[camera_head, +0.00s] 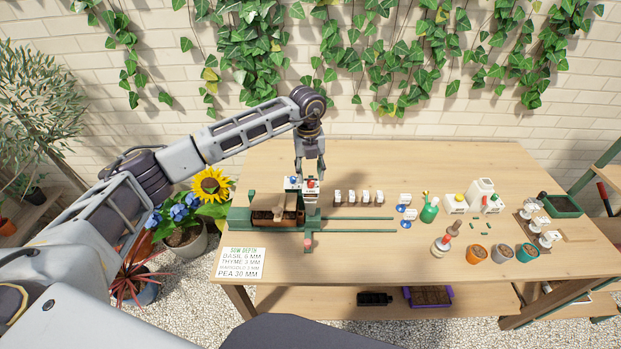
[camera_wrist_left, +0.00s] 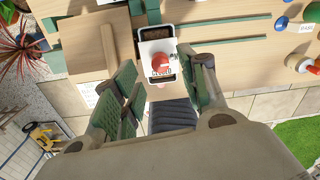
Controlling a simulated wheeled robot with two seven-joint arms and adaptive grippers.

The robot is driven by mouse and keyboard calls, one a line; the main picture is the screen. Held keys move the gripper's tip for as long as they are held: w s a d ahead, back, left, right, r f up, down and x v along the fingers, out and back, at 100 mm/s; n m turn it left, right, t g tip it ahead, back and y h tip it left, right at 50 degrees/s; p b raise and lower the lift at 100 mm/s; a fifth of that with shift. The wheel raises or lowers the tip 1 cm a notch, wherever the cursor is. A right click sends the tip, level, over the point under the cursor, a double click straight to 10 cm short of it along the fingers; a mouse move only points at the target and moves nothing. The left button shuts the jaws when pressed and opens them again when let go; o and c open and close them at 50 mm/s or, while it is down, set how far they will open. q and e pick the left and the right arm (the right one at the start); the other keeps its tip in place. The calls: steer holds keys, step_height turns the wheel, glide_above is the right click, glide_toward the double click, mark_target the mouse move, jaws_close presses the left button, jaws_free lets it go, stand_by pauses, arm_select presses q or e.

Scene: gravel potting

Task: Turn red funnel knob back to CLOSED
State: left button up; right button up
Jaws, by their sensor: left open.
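The red funnel knob (camera_head: 310,183) sits on a white funnel block at the left part of the table. In the left wrist view the red knob (camera_wrist_left: 160,62) lies on a white plate with dark lettering that I cannot read. My left gripper (camera_head: 310,172) is above the knob, pointing down. In the left wrist view its two green fingers (camera_wrist_left: 163,82) are spread, with the knob beyond and between them and nothing held. A blue knob (camera_head: 292,181) is just left of the red one. My right gripper is not in view.
A green rig with a brown soil tray (camera_head: 277,218) stands under the funnels, with green rails (camera_head: 360,231) running right. A row of white-labelled packets (camera_head: 358,197) stands behind the rails. A sow depth sign (camera_head: 240,263) lies at the front left. Pots (camera_head: 502,252) and bottles are at the right.

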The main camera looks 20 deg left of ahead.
mark_target(311, 181)
arm_select(q)
steer(key=shift+f+p, duration=0.35)
steer(key=shift+f, duration=1.7)
jaws_close()
